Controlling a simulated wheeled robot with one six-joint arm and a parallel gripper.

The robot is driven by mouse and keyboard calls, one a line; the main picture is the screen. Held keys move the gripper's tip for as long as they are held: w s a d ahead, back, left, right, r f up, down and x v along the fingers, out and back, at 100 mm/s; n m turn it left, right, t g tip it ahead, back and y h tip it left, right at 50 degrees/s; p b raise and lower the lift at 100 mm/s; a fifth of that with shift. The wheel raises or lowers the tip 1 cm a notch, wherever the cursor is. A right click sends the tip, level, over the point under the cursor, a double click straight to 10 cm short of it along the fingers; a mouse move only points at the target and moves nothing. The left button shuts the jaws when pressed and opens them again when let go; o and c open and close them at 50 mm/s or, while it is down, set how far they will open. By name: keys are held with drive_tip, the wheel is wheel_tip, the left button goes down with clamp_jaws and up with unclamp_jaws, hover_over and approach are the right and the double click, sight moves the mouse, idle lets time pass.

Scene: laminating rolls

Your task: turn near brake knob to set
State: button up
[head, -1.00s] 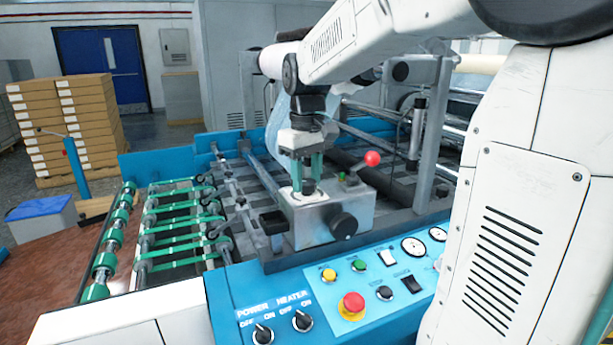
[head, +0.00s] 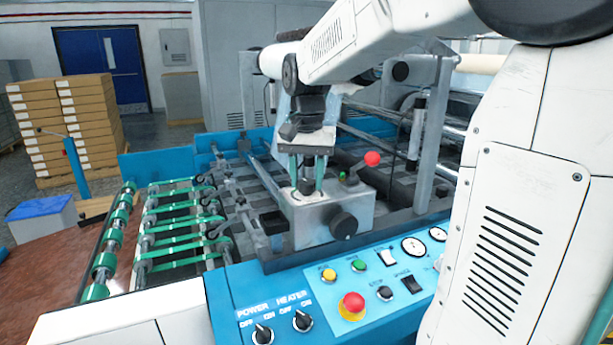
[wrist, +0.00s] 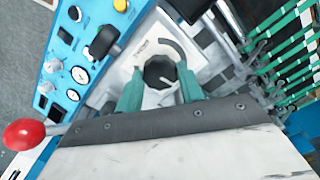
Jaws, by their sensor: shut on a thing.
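The near brake knob (head: 306,187) is a dark knob on top of a grey metal box (head: 318,215) in the middle of the head view. In the wrist view the knob (wrist: 159,72) is dark and many-sided with a light pointer line, on a pale plate (wrist: 150,47) with a curved dark mark. My gripper (head: 306,184) points straight down over the box. Its green fingers stand on either side of the knob, and it is shut on the knob. The fingers hide part of the knob's sides.
A red-ball lever (head: 372,159) rises just right of the box. A black side knob (head: 343,226) sticks out of its front. The blue control panel (head: 330,290) with buttons and switches lies in front. Green-belted rollers (head: 180,228) run on the left.

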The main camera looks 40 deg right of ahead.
sight(307, 181)
drive_tip(key=shift+r+m, duration=0.1)
drive_tip(key=shift+m, duration=1.1)
drive_tip(key=o, duration=1)
wheel_tip(307, 181, up, 8)
drive_tip(key=shift+f, duration=0.1)
